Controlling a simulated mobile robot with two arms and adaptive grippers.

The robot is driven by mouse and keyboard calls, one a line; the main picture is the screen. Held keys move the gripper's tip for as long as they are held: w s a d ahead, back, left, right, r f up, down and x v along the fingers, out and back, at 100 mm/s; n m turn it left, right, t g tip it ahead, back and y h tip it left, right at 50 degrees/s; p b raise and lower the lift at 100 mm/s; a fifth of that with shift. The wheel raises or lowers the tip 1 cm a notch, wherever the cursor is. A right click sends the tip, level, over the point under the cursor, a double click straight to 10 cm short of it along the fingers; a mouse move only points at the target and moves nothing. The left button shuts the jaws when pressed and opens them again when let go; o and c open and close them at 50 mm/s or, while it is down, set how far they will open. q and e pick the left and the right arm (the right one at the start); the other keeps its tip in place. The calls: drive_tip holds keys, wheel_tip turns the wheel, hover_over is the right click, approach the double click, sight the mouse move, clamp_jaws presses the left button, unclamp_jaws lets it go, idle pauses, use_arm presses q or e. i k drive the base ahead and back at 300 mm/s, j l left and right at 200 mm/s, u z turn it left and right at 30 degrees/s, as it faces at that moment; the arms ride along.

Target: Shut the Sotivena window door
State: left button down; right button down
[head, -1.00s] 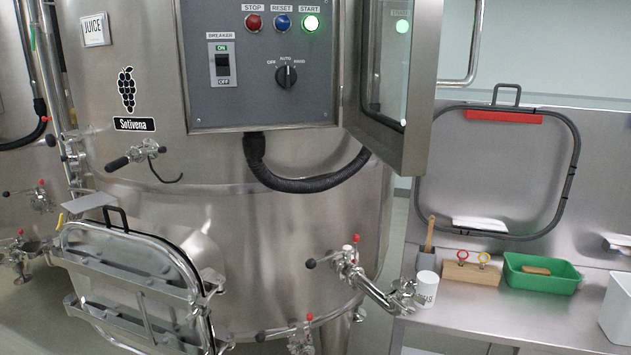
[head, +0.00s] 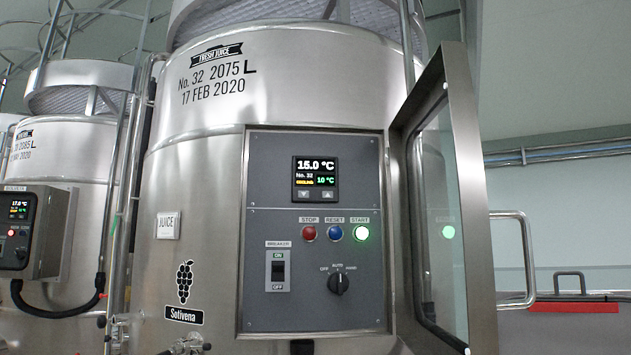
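The Sotivena vat (head: 300,80) is a tall steel tank with a grape label reading Sotivena (head: 184,315). Its grey control panel (head: 310,240) faces me, with a temperature display, STOP, RESET and START buttons, a breaker switch and a rotary knob. The window door (head: 468,200) is a steel frame with a glass pane (head: 437,215). It is hinged at the panel's right side and stands wide open, swung out towards me. The START light is lit green and reflects in the glass. Neither of my grippers is in view.
A second vat (head: 85,150) with its own small control box (head: 30,232) stands at the left. A bent steel rail (head: 530,260) is to the right of the door.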

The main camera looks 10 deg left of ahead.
sight(447, 78)
drive_tip(key=i+l+u, duration=0.2)
drive_tip(key=l+u, duration=0.25)
drive_tip(key=l, duration=0.45)
drive_tip(key=l+u, duration=0.45)
drive_tip(key=l, duration=0.45)
